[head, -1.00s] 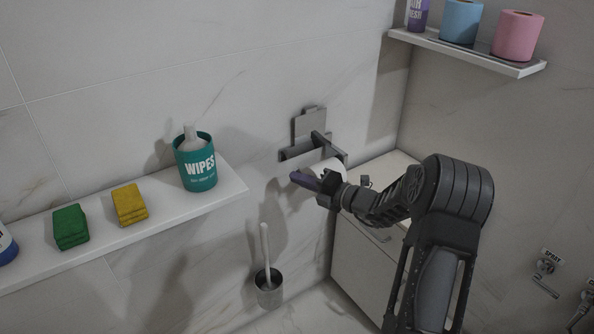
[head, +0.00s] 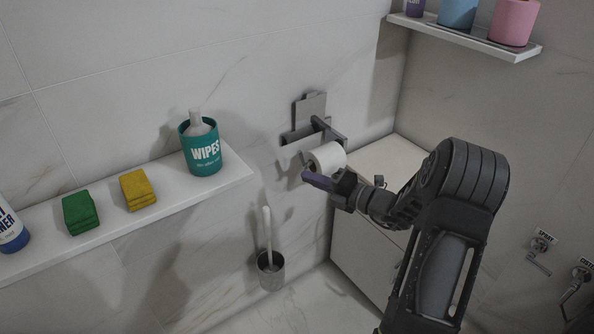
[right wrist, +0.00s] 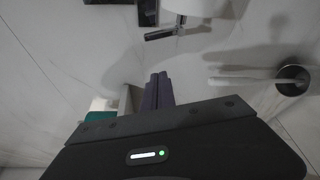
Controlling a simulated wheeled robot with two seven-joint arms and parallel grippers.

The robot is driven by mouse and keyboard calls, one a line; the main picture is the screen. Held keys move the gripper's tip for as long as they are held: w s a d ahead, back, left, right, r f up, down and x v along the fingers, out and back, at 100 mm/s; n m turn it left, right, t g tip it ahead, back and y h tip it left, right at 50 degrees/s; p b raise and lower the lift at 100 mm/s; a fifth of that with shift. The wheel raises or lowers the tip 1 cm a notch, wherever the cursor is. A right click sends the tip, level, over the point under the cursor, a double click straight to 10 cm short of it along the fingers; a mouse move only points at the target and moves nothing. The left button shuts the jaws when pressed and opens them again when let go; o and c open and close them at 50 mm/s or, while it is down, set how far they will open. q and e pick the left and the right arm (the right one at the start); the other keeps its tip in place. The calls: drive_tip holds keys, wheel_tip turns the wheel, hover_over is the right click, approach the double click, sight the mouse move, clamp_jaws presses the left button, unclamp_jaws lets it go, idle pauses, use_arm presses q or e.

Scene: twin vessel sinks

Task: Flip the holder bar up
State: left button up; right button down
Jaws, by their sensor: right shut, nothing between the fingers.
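A grey paper holder is on the wall, with an upright plate (head: 310,106), a dark horizontal bar (head: 298,136) and an arm (head: 329,129) that sticks out. A white paper roll (head: 327,157) sits under the arm. In the right wrist view, part of the roll (right wrist: 200,6) shows at the top, with a grey bar end (right wrist: 176,33) below it. My right gripper (head: 316,181) is just below and in front of the roll, its purple fingers (right wrist: 158,90) together and empty. I cannot tell whether it touches anything. My left gripper is not in view.
A white shelf (head: 120,218) on the left holds a green wipes tub (head: 203,152) and yellow and green cloths. A toilet brush (head: 269,262) stands below. A white cabinet (head: 362,255) is behind my right arm.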

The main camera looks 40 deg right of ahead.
drive_tip(key=shift+v, duration=1.55)
